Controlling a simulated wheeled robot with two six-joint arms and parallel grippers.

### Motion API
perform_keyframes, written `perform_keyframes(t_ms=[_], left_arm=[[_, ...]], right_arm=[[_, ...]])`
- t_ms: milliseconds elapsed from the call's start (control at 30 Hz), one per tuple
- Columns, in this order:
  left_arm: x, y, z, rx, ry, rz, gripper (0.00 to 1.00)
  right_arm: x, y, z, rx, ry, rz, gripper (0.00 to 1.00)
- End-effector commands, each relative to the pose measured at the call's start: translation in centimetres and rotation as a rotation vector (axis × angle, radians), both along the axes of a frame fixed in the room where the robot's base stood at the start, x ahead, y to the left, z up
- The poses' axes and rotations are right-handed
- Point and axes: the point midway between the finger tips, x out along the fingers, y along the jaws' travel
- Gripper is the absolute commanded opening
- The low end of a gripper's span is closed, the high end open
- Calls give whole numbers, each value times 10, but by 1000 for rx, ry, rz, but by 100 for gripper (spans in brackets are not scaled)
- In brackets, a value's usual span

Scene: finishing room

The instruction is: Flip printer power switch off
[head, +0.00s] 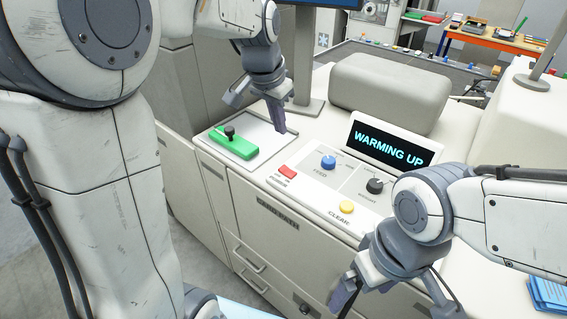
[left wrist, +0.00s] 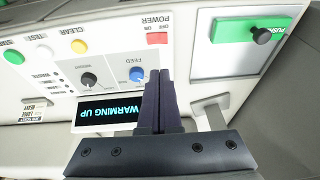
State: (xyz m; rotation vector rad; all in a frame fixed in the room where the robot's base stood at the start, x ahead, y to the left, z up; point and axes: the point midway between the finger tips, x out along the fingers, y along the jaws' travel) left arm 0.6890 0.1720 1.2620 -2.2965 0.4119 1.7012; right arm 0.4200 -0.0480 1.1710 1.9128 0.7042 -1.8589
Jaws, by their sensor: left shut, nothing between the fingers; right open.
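The printer's power switch (head: 287,172) is a small red rocker on the sloped control panel. It also shows in the left wrist view as a red switch (left wrist: 157,38) beside the words POWER, ON and OFF. Its tilt is too small to tell. My left gripper (head: 283,129) is shut and empty, pointing down above the printer top, behind the switch in the head view. In the left wrist view its closed fingers (left wrist: 158,78) point toward the switch, apart from it. My right gripper (head: 350,298) is open at the printer's front, low and to the right.
A display (head: 391,145) reads WARMING UP. A green block with a black knob (head: 233,146) lies on a pale plate at left. A grey post (head: 303,60) stands behind.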

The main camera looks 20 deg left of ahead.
Motion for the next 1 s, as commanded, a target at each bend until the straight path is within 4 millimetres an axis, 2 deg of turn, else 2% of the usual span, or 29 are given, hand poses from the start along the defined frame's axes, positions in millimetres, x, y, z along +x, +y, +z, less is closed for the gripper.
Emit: perform_keyframes(t_ms=[67,400,567,667,1000], left_arm=[[0,2,-1,5,-3,1,0],[0,2,1,7,-2,1,0],[3,1,-8,7,1,1,0],[6,0,-23,7,4,1,0],[26,-5,-92,6,5,0,0]], right_arm=[[0,0,-8,0,0,-1,100],[0,0,-6,0,0,-1,100],[0,0,-3,0,0,-1,100],[0,0,1,0,0,-1,100],[0,0,18,0,0,-1,100]])
